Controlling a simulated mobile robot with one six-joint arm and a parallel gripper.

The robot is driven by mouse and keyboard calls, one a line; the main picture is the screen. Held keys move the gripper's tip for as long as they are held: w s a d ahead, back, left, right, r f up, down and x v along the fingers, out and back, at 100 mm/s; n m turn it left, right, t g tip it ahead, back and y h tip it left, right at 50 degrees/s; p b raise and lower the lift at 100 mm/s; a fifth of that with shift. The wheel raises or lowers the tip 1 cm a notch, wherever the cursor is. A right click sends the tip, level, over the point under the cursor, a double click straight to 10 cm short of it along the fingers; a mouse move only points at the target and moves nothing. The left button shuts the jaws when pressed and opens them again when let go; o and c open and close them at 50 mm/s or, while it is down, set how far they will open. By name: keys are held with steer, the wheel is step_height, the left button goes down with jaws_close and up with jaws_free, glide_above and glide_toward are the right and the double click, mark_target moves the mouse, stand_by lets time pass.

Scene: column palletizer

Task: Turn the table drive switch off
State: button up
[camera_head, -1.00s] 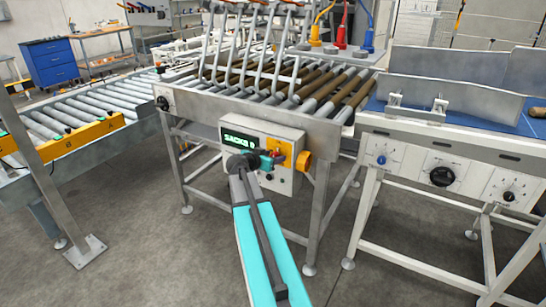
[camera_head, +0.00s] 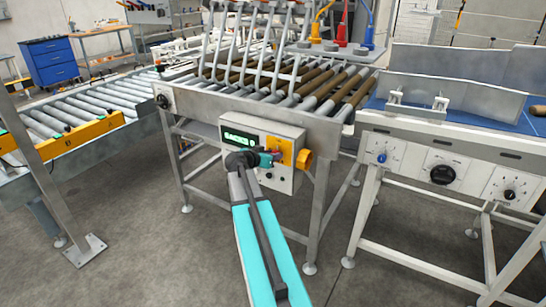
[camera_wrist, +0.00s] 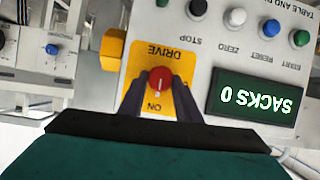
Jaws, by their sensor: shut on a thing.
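The control box (camera_head: 262,133) is mounted on the front of the roller table frame. The wrist view shows it upside down, with the drive switch (camera_wrist: 160,79), a red round knob, on a yellow plate (camera_wrist: 153,56) marked DRIVE and ON. A white mark on the knob faces the ON lettering. My gripper (camera_wrist: 158,88) has one dark finger on each side of the knob and is shut on it. In the head view my gripper (camera_head: 276,158) reaches the box's front and hides the knob.
Beside the switch are a black button (camera_wrist: 197,8), a white button (camera_wrist: 235,17), a blue button (camera_wrist: 270,28) and a green display (camera_wrist: 254,98) reading SACKS 0. An orange knob (camera_head: 305,160) sticks out at the box's side. A white-framed bench with dials (camera_head: 443,174) stands right.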

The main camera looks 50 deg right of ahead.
steer(key=shift+w+a+f+n+g+h+b, duration=0.1)
steer(key=shift+w+f+n+g+h+b, duration=0.1)
steer(key=shift+n+g+h+b, duration=1.45)
steer(key=shift+w+a+f+n+g+y+b, duration=0.2)
steer(key=shift+n+b, duration=0.65)
steer(key=shift+n, duration=1.85)
steer(key=shift+w+d+f+n+g+h+b, duration=0.1)
steer(key=shift+f+n+g+h+b, duration=0.1)
steer(key=shift+n+g+h+b, duration=1.45)
steer(key=shift+n+t+y+p, duration=0.4)
steer(key=shift+n+t+y, duration=0.2)
steer(key=shift+t+y, duration=0.1)
steer(key=o, duration=1.1)
steer(key=shift+c, duration=0.2)
steer(key=shift+a, duration=0.1)
steer(key=w+a, duration=0.2)
steer(key=a, duration=1.1)
steer(key=shift+a+b, duration=0.3)
steer(key=shift+b, duration=0.1)
